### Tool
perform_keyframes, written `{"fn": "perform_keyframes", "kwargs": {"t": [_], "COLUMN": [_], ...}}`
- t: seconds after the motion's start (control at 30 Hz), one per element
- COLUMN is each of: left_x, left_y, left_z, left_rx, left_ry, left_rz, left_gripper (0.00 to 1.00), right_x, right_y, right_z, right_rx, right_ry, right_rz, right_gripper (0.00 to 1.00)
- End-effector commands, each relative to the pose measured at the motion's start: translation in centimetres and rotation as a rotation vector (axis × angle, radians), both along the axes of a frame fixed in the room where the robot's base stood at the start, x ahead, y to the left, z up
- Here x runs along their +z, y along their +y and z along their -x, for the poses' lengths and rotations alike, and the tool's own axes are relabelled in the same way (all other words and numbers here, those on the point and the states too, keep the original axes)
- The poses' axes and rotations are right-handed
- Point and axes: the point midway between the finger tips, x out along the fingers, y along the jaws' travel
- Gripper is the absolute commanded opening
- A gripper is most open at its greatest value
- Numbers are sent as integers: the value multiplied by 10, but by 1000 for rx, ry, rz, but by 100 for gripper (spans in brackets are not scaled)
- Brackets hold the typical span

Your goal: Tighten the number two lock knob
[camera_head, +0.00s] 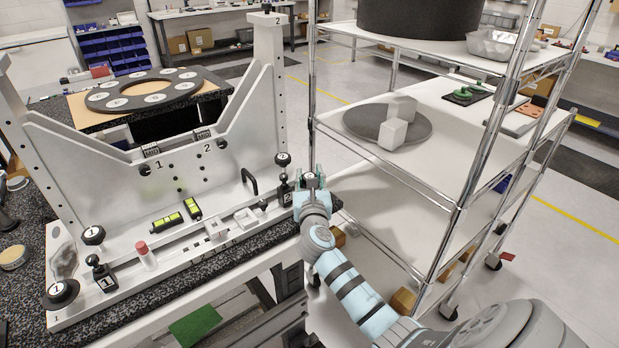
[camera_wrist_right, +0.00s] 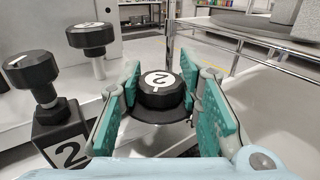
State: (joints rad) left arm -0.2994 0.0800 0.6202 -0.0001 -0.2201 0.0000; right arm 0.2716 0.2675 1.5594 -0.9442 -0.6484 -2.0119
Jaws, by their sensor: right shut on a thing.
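The number two lock knob (camera_wrist_right: 160,92) is black and round with a white "2" disc on top. In the right wrist view it sits between the teal finger pads of my right gripper (camera_wrist_right: 163,105), which is shut on it. A wider black flange shows beneath the knob. In the head view my right gripper (camera_head: 311,181) is at the right end of the white fixture base (camera_head: 195,262) and mostly hides the knob. The lock knob at the base's left end (camera_head: 62,292) carries a "1". My left gripper is not in view.
Close left of my right gripper stand a black block marked "2" (camera_wrist_right: 62,145) with a knob on top and another knob on a pale post (camera_wrist_right: 92,36). A wire shelf rack (camera_head: 452,190) stands close to the right of my arm.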

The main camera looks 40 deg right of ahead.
Motion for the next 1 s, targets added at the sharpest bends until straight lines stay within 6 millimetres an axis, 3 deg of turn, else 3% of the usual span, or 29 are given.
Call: {"fn": "perform_keyframes", "kwargs": {"t": [0.3, 0.33, 0.47, 1.0], "left_x": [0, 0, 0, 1], "left_y": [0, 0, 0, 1], "left_z": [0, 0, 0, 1], "left_rx": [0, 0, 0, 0], "left_ry": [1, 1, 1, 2], "left_rz": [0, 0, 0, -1], "left_gripper": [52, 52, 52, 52], "right_x": [-1, -1, -1, 0], "right_y": [0, 0, 0, -1], "right_z": [0, 0, 0, -1], "right_rx": [-1, -1, -1, 44], "right_ry": [2, 2, 2, 2], "right_rz": [-3, -3, -1, 2], "right_gripper": [4, 34, 52, 52]}}
